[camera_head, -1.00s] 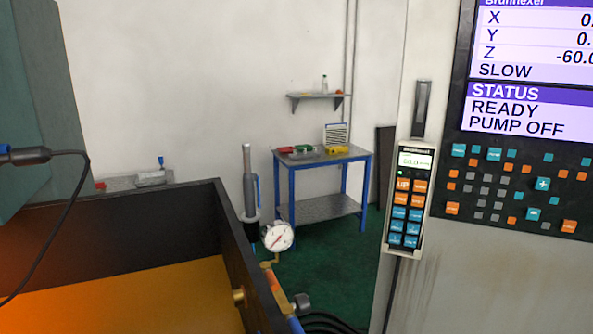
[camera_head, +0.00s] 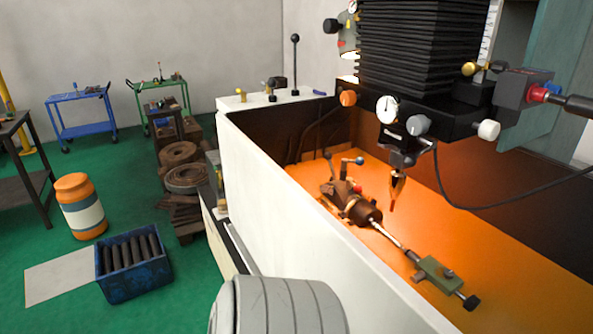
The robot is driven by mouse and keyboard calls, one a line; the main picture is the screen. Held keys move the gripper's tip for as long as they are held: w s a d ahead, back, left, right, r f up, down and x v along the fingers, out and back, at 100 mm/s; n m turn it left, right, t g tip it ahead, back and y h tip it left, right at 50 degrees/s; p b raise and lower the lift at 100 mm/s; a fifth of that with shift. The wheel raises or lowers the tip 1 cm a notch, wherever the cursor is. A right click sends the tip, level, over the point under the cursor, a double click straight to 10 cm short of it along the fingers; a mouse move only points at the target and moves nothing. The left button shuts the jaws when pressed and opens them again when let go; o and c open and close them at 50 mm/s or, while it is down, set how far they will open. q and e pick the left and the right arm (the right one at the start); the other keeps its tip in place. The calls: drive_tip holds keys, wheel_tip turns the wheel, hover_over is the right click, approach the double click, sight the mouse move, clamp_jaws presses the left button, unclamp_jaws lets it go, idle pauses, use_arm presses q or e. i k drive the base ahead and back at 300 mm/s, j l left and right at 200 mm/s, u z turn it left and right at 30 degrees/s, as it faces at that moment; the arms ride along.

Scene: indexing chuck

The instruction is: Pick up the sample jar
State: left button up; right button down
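I cannot make out a sample jar in the head view. Neither of my grippers is in view. The indexing chuck (camera_head: 362,212) is a dark brown unit lying in the orange-lit tank of the machine. A thin rod runs from it to a green block (camera_head: 438,275). A pointed electrode holder (camera_head: 397,187) hangs above the tank floor.
The tank's white wall (camera_head: 300,215) stands across the middle. An orange and white drum (camera_head: 80,207) and a blue crate of dark rods (camera_head: 133,262) stand on the green floor at left. Carts (camera_head: 82,116) stand behind. A grey ridged shape fills the bottom middle.

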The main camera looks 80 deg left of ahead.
sight(221, 198)
drive_tip(key=u, duration=3.1)
drive_tip(key=i+j, duration=0.1)
drive_tip(key=j, duration=0.15)
drive_tip(key=i+j+z, duration=0.25)
drive_tip(key=i+j, duration=0.15)
drive_tip(key=j, duration=0.15)
drive_tip(key=i+j+z, duration=0.15)
drive_tip(key=j, duration=0.2)
drive_tip(key=i+j+z, duration=0.1)
drive_tip(key=i+j, duration=0.15)
drive_tip(key=i+j+z, duration=0.15)
drive_tip(key=j, duration=0.25)
drive_tip(key=i+j+z, duration=0.1)
drive_tip(key=j, duration=0.25)
